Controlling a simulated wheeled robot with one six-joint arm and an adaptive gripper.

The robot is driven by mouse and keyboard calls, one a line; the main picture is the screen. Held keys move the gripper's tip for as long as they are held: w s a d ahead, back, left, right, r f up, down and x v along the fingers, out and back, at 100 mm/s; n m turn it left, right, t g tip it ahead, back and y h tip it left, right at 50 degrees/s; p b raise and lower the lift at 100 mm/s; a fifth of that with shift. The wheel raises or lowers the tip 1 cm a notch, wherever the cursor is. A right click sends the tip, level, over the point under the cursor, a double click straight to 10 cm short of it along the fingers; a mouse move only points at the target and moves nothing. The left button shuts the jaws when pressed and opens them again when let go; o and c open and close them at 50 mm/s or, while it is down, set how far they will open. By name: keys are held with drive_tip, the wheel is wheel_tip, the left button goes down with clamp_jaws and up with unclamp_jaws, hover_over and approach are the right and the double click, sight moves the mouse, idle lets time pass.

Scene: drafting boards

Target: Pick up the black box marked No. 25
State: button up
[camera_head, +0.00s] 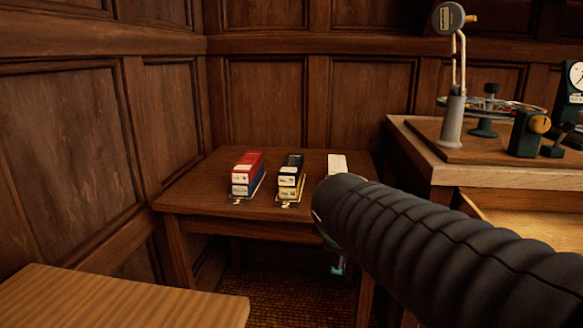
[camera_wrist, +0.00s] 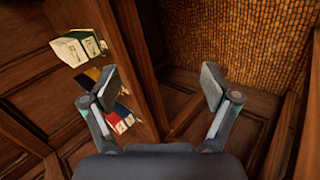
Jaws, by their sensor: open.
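In the wrist view the black box (camera_wrist: 93,73) is partly hidden behind my left finger. My gripper (camera_wrist: 156,88) is open and empty, its two fingers wide apart. It is apart from the boxes, which lie to the left in the wrist view. In the head view my dark arm hides most of the gripper.
A bench (camera_head: 420,163) with instruments is at right, a wooden top (camera_head: 120,300) front left.

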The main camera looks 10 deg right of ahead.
drive_tip(key=w+a+r+n+t+h, duration=0.1)
drive_tip(key=w+r+n, duration=0.2)
drive_tip(key=w+n, duration=0.3)
drive_tip(key=w+a+r+n+t, duration=0.15)
drive_tip(key=w+n, duration=0.25)
drive_tip(key=w, duration=0.5)
drive_tip(key=n+t+p, duration=0.1)
drive_tip(key=n+t, duration=0.1)
drive_tip(key=n, duration=0.8)
approach(291, 164)
drive_tip(key=x, duration=0.4)
drive_tip(key=shift+s+d+f, duration=0.1)
drive_tip(key=shift+p+x, duration=0.35)
drive_tip(key=shift+x, duration=2.75)
drive_tip(key=shift+t, duration=0.25)
drive_tip(key=c, duration=1.4)
